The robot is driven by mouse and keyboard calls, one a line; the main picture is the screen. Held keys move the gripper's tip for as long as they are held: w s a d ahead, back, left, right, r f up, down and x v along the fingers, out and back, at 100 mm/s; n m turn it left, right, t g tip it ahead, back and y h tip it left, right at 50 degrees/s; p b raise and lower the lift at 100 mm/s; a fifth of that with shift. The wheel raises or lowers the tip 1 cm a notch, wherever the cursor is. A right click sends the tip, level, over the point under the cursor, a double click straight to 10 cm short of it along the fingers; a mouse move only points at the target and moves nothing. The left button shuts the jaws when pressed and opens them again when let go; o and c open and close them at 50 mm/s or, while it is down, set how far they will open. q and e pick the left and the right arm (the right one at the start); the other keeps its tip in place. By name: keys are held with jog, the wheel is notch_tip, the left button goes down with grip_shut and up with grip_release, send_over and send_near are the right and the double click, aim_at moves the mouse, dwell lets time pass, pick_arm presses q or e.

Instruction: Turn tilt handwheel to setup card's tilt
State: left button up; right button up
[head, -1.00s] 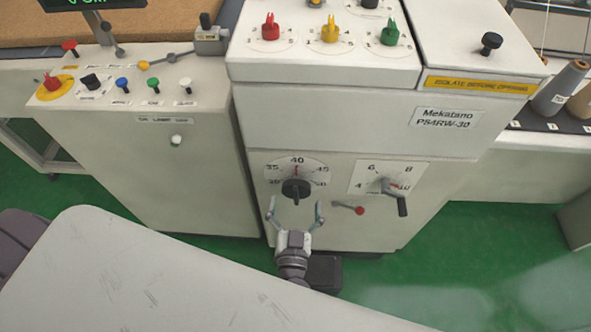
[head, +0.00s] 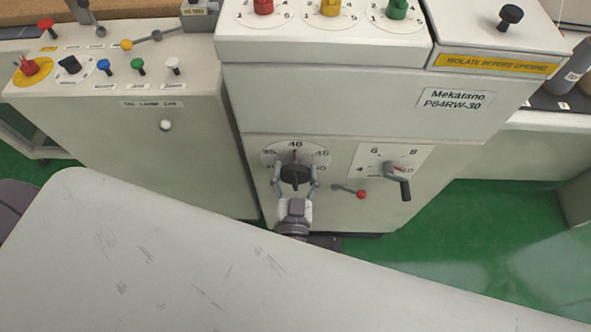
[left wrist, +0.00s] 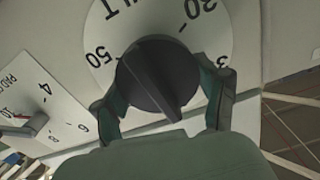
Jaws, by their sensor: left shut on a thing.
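A small red mark shows near 40. My left gripper (head: 296,184) is shut on the handwheel, one finger on each side. The handwheel hides part of the scale. No setup card can be made out. My right gripper is not in view.
A second dial with a crank (head: 397,175) and a red-knobbed lever (head: 350,190) are right of the handwheel. Red, yellow and green knobs (head: 330,8) sit above. A control panel with several buttons (head: 105,65) is at left. A pale scratched surface (head: 200,265) fills the foreground.

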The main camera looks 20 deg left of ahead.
pick_arm(q)
jog(key=shift+c, duration=0.7)
